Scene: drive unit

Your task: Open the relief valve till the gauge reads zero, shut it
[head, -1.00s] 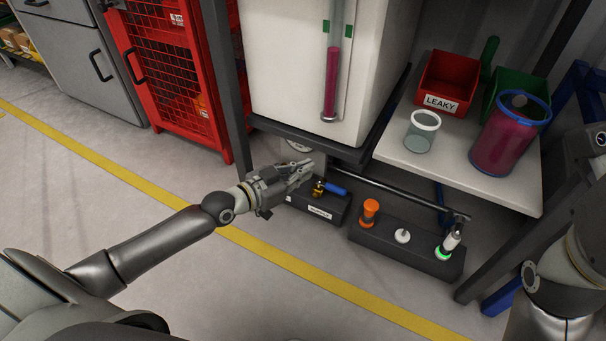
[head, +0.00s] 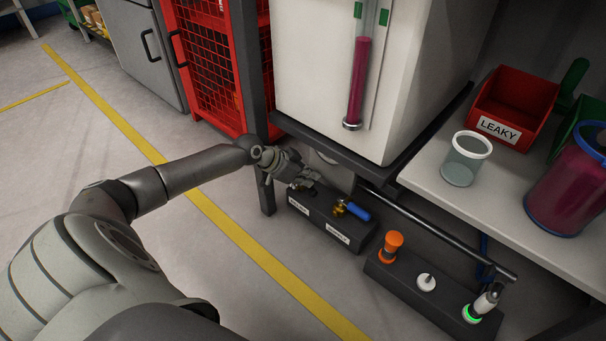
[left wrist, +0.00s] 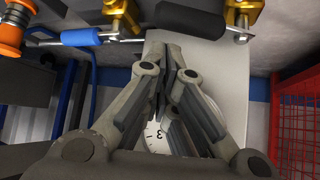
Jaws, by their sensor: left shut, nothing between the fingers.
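A dark block (head: 325,222) under the white cabinet carries a brass valve with a blue lever handle (head: 356,209); its two small labels are unreadable. In the left wrist view the blue handle (left wrist: 82,37) is at upper left, and a second brass fitting (left wrist: 243,12) shows at upper right. A pale gauge dial (left wrist: 154,136) with a "3" shows between my finger links; its needle is hidden. My left gripper (head: 311,182) is shut and empty over the block's left end, left of the blue handle. It also shows in the left wrist view (left wrist: 168,58). My right gripper is out of view.
Another dark block (head: 390,280) has an orange knob (head: 391,243), a white knob (head: 427,282) and a green-ringed part (head: 472,312). The shelf (head: 430,180) holds a clear jar (head: 466,160) and a red LEAKY bin (head: 512,107). A post (head: 246,70) stands behind my arm.

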